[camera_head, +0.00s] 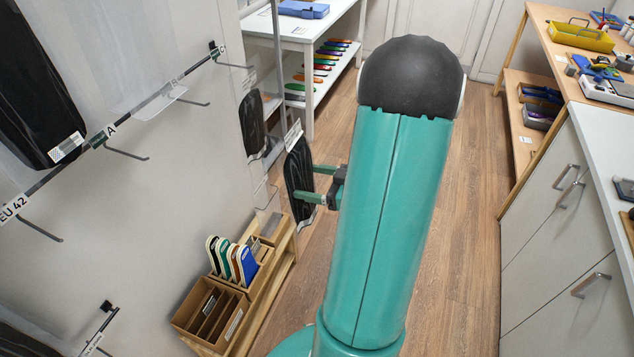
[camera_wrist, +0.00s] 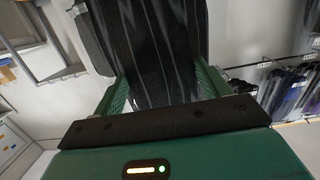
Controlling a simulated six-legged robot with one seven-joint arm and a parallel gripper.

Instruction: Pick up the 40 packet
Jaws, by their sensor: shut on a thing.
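A black packet (camera_head: 297,178) with a white label tag at its top hangs upright in my gripper (camera_head: 307,183). The green fingers are shut on it, just right of the wall panel's edge. In the wrist view the same dark, glossy packet (camera_wrist: 165,45) fills the space between the fingers and reaches past the top of the picture. I cannot read a size on its tag. Another black packet (camera_head: 253,122) is just behind and left of the held one, near the panel edge. A larger black packet (camera_head: 38,95) hangs at the far left by the "EU 42" label.
The wall panel (camera_head: 150,190) at left carries several hooks, some empty (camera_head: 126,153). Below stands a wooden rack (camera_head: 215,312) with coloured insoles. A white shelf table (camera_head: 325,35) is at the back. White cabinets (camera_head: 550,230) stand right. The wooden floor (camera_head: 460,250) between is clear.

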